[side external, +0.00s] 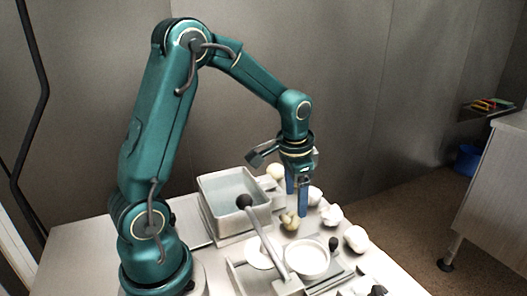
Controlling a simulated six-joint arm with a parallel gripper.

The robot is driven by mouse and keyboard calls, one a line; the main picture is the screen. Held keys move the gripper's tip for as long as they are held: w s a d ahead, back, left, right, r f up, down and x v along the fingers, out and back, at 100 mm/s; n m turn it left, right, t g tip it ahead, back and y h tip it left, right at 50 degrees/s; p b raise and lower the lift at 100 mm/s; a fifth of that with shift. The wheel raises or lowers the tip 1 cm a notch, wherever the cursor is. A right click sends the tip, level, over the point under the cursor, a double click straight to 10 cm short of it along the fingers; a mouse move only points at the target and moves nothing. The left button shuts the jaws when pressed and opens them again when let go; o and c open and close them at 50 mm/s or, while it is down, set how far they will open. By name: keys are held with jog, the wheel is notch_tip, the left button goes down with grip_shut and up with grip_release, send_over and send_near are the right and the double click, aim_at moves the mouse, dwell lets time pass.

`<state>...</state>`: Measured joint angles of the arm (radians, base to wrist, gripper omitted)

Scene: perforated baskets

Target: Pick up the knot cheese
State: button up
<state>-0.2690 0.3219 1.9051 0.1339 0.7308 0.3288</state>
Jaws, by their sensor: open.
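My gripper (297,204) has two blue fingers pointing down, apart and with nothing visible between them. A small yellowish, knotted lump (289,221), which looks like the knot cheese, sits on the table just below and left of the nearer fingertip. I cannot tell whether that fingertip touches it. Paler whitish lumps lie close by: one (331,215) right of the fingers, another (355,239) farther right, and one (315,196) partly behind the nearer finger.
A grey rectangular basket (212,207) stands left of the gripper. In front are a lever with a black ball knob (244,201), a white round bowl (307,262) and a grey tray. Small dark objects lie at the front right. The table's right edge is close to the lumps.

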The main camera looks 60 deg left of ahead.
aim_at(292, 215)
jog(key=shift+s+a+f, duration=0.15)
jog(key=shift+f, duration=0.35)
jog(key=shift+s+a+f, duration=0.1)
jog(key=shift+f, duration=0.35)
jog(key=shift+x, duration=2.25)
jog(key=shift+s, duration=0.1)
jog(key=c, duration=1)
